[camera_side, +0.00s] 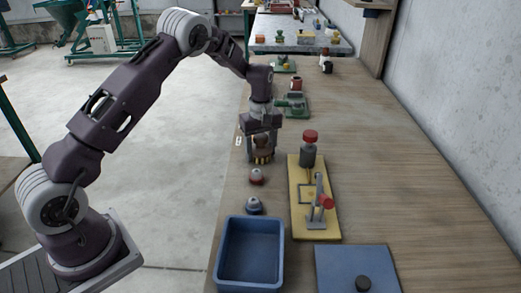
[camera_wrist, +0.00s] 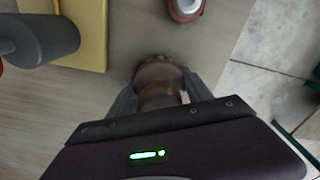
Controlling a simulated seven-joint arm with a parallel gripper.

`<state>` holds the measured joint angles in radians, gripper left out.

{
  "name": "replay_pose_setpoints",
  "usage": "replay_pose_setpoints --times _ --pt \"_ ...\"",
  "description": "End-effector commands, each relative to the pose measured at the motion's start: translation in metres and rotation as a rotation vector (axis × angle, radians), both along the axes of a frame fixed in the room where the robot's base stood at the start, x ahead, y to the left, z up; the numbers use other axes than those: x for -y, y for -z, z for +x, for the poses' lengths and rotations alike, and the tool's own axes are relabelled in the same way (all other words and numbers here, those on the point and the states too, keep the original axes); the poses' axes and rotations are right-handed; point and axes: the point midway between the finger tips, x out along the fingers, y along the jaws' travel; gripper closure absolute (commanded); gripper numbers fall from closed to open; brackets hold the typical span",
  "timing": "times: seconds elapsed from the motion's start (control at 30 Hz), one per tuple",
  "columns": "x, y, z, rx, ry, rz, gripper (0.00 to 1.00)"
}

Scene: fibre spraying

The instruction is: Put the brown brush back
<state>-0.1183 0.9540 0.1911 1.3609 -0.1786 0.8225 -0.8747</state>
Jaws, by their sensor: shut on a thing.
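My gripper (camera_side: 262,142) points down near the left edge of the wooden table and is shut on the brown brush (camera_side: 261,157). In the wrist view the brown knob-like handle of the brush (camera_wrist: 158,75) sits between my two fingers (camera_wrist: 160,98). In the side view the tan lower end of the brush is at or just above the table; I cannot tell whether it touches. A red-topped brush (camera_side: 256,177) and a blue-grey-topped brush (camera_side: 254,206) stand in a line in front of it. The red one also shows at the top of the wrist view (camera_wrist: 185,8).
A yellow board (camera_side: 300,225) with a clamp and a dark red-capped bottle (camera_side: 309,150) is to the right. A blue bin (camera_side: 250,254) and a blue panel (camera_side: 350,262) are at the front. A green fixture (camera_side: 292,106) stands behind. The table's right side is clear.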

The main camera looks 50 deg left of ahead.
Motion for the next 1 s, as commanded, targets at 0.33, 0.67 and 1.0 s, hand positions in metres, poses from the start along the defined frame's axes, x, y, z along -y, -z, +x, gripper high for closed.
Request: replay_pose_setpoints --times 0.33,0.67,1.0 --pt "0.000 0.003 0.000 0.000 0.000 0.000 0.20" --pt "0.000 -0.005 0.000 0.001 0.000 0.001 0.20" --pt "0.002 -0.091 -0.001 0.004 0.000 0.002 0.20"
